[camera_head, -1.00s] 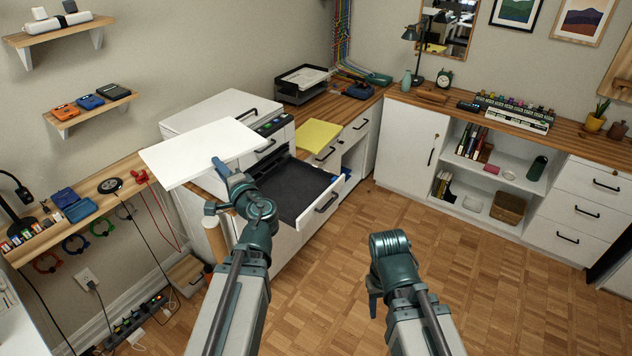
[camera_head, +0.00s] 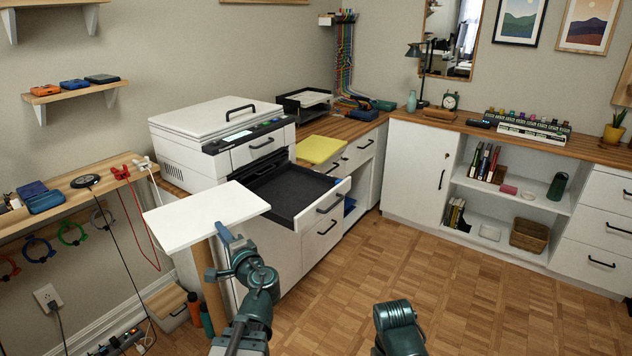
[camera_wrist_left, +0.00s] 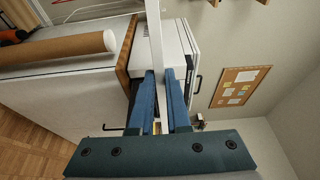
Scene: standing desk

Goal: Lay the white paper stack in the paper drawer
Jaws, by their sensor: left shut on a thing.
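The white paper stack (camera_head: 205,214) is a flat slab in my left gripper (camera_head: 228,238), in front of the printer's lower left side in the head view. The gripper is shut on its near edge. In the left wrist view the stack (camera_wrist_left: 155,35) shows edge-on between the blue fingers (camera_wrist_left: 159,78). The paper drawer (camera_head: 293,192) is pulled out below the printer, with a dark, empty-looking floor and a white front.
The white printer (camera_head: 222,135) stands behind the drawer. A yellow stack (camera_head: 320,149) lies on the counter to the right. A brown cardboard tube (camera_head: 208,285) stands below the white stack. Open wooden floor (camera_head: 420,265) lies to the right of the drawer.

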